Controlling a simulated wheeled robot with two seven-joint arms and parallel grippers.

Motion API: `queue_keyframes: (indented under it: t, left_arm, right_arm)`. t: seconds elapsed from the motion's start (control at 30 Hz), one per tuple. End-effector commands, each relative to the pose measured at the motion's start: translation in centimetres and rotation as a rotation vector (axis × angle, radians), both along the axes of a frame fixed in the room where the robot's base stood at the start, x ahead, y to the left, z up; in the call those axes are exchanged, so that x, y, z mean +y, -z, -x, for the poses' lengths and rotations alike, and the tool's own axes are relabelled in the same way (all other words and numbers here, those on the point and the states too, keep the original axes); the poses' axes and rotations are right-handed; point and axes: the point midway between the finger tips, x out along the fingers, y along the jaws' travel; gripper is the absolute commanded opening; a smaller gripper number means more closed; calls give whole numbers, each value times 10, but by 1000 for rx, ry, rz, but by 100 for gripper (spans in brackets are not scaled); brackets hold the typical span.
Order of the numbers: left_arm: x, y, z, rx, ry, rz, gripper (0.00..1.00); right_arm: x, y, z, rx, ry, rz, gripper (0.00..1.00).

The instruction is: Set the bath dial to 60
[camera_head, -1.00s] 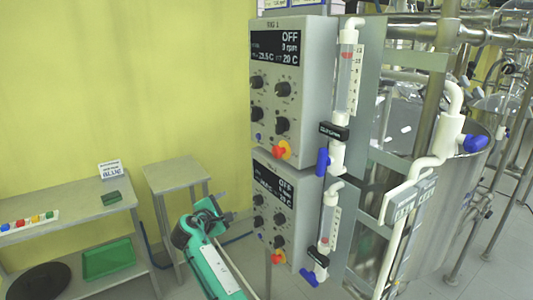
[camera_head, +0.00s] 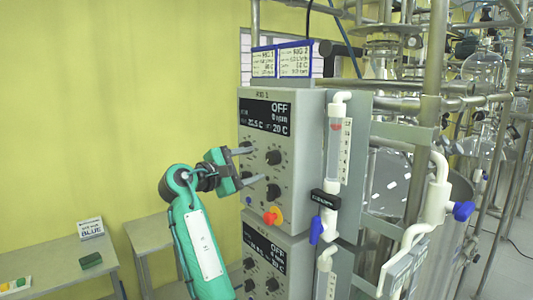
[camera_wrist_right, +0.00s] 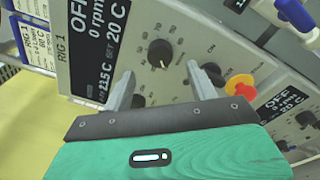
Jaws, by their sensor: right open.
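The RIG 1 control box (camera_head: 310,150) carries several black dials and a display (camera_head: 266,117) reading OFF, 0 rpm, about 23.5 C and 20 C. Dials show at upper right (camera_head: 273,157) and lower right (camera_head: 273,191); their small labels are unreadable, so I cannot tell which is the bath dial. My right gripper (camera_head: 257,165) is open in front of the panel's left dials, partly covering them. In the wrist view a dial (camera_wrist_right: 160,53) shows beyond and between the open fingers (camera_wrist_right: 162,80), apparently not gripped. My left gripper is out of view.
A red-and-yellow stop knob (camera_head: 272,216) sits low on the panel. A second control box (camera_head: 268,265) is below. A flow tube (camera_head: 338,150) with a blue valve (camera_head: 316,230) stands on the right. Free space lies left, above low tables (camera_head: 155,236).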

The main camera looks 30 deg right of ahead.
Motion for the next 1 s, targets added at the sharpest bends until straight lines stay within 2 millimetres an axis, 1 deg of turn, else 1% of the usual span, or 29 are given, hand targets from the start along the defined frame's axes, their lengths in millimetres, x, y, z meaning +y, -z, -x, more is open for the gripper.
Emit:
queue_keyframes:
  t: [0.03,0.1,0.2,0.3,0.5,0.73,0.77,0.8,0.97,1.0]
  left_arm:
    - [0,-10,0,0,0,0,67]
    - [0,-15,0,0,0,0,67]
    - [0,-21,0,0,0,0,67]
    - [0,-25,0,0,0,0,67]
    - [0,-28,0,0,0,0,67]
    - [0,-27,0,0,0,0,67]
    - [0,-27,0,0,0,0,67]
    - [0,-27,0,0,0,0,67]
    - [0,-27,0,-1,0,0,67]
    - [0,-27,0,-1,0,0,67]
  right_arm:
    - [-12,-5,-1,1,2,1,58]
    - [-25,-5,-4,2,2,1,58]
    - [-41,-3,-6,1,1,1,58]
    - [-52,-2,-9,1,0,0,58]
    - [-62,0,-10,0,-1,0,58]
    - [-62,0,-11,0,-1,0,58]
    - [-62,0,-11,0,-1,0,55]
    - [-62,0,-10,-1,-2,0,47]
    - [-62,0,-10,0,-2,0,15]
    - [-62,0,-10,-1,-2,0,14]
